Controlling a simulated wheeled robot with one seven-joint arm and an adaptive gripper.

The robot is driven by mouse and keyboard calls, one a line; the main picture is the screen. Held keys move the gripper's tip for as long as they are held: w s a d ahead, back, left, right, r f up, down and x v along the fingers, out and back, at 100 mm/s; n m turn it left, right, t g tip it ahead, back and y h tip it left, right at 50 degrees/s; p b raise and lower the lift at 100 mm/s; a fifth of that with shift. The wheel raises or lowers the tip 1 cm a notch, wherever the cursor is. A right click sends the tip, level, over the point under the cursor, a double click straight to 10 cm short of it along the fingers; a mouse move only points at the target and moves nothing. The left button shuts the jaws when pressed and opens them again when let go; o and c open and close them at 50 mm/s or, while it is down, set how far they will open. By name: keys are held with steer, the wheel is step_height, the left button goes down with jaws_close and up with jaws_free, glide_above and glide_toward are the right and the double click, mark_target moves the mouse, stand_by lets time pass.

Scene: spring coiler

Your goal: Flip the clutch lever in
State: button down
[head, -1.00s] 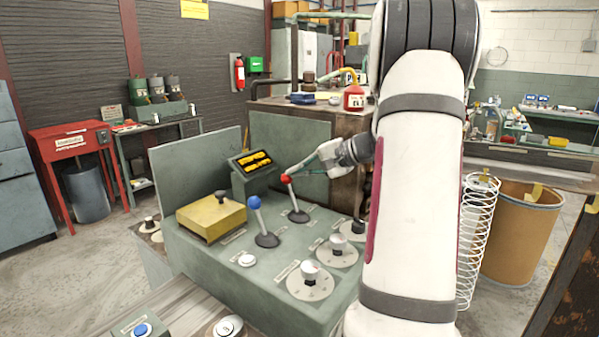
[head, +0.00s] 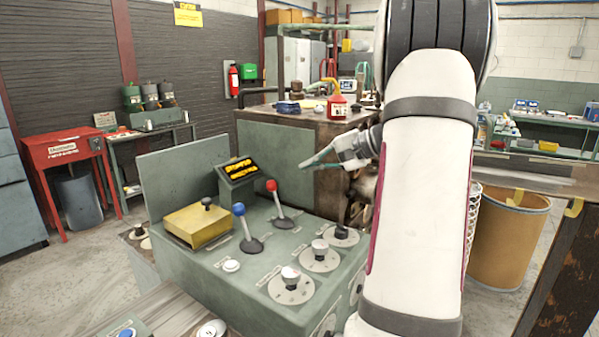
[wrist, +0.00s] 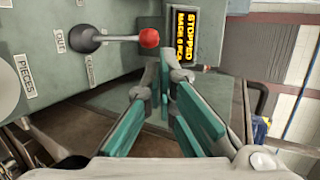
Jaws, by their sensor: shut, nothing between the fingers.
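The red-knobbed lever (head: 275,200) stands on the green control console, leaning slightly left in the head view. In the wrist view its red knob (wrist: 149,38) lies just beyond and left of my fingertips. Small labels sit beside its base; one reads "OUT", and another looks like "CLUTCH". A blue-knobbed lever (head: 245,227) stands left of it. My gripper (head: 304,165) is shut and empty, apart from the red knob, to its right and slightly higher in the head view. Its teal fingers (wrist: 160,80) show in the wrist view.
The console (head: 225,270) also carries a yellow box (head: 197,224), a white button (head: 231,265) and dials (head: 291,284). A display (wrist: 186,35) behind the lever reads "STOPPED". A wire coil and brown bin (head: 512,240) are at right.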

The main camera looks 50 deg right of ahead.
steer(key=shift+v, duration=2.3)
steer(key=shift+w+r, duration=0.1)
steer(key=shift+r, duration=0.05)
